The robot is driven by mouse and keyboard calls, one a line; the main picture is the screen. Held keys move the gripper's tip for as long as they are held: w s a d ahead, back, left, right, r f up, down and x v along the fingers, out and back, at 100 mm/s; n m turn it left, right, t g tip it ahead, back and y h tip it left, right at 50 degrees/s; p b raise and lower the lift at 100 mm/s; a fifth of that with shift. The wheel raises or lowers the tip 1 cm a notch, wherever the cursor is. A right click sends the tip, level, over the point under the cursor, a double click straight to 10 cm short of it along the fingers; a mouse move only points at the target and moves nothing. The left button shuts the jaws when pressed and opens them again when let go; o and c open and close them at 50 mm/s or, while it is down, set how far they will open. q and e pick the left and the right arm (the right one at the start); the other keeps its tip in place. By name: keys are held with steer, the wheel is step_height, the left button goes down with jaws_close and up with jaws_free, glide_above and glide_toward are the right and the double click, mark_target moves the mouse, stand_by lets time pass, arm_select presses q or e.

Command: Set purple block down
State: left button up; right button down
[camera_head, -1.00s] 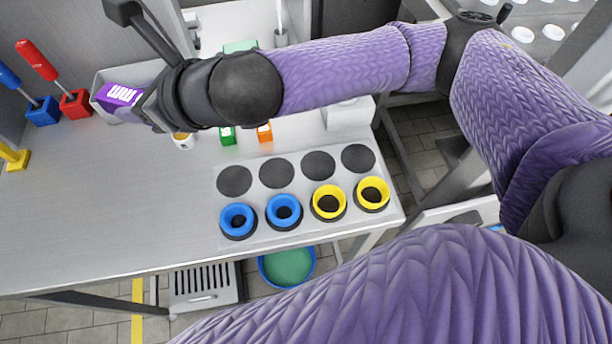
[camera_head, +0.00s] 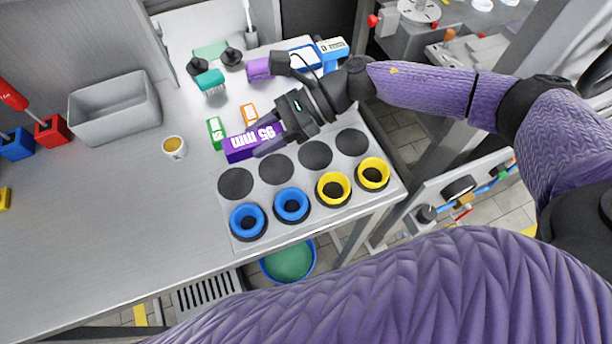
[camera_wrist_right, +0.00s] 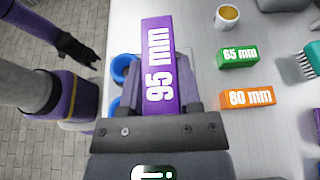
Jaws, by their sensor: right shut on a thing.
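My right gripper (camera_head: 276,136) is shut on the purple block (camera_head: 240,149), which is marked "95 mm". In the head view the block is over the back left edge of the board with dark round pads. In the right wrist view the purple block (camera_wrist_right: 157,60) sits between the fingers of the right gripper (camera_wrist_right: 165,95), its far end sticking out past them. I cannot tell how high it is above the table. In the right wrist view my left gripper (camera_wrist_right: 78,50) hangs off to the left, apart from the block and empty.
Blue rings (camera_head: 248,221) and yellow rings (camera_head: 333,188) stand on the board's front pads. A green block (camera_head: 215,131), an orange block (camera_head: 249,113) and a small cup (camera_head: 174,147) are close by. An empty grey bin (camera_head: 116,107) stands at the left. The front left table is clear.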

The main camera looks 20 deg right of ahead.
mark_target(274, 176)
steer(key=f+b, duration=0.3)
steer(key=f, duration=0.7)
steer(key=shift+d+f, duration=0.1)
steer(key=shift+d, duration=0.1)
steer(key=shift+s, duration=0.1)
steer(key=shift+f+b, duration=0.2)
steer(key=shift+b, duration=0.2)
steer(key=shift+c, duration=1.4)
jaws_free()
steer(key=shift+r, duration=0.1)
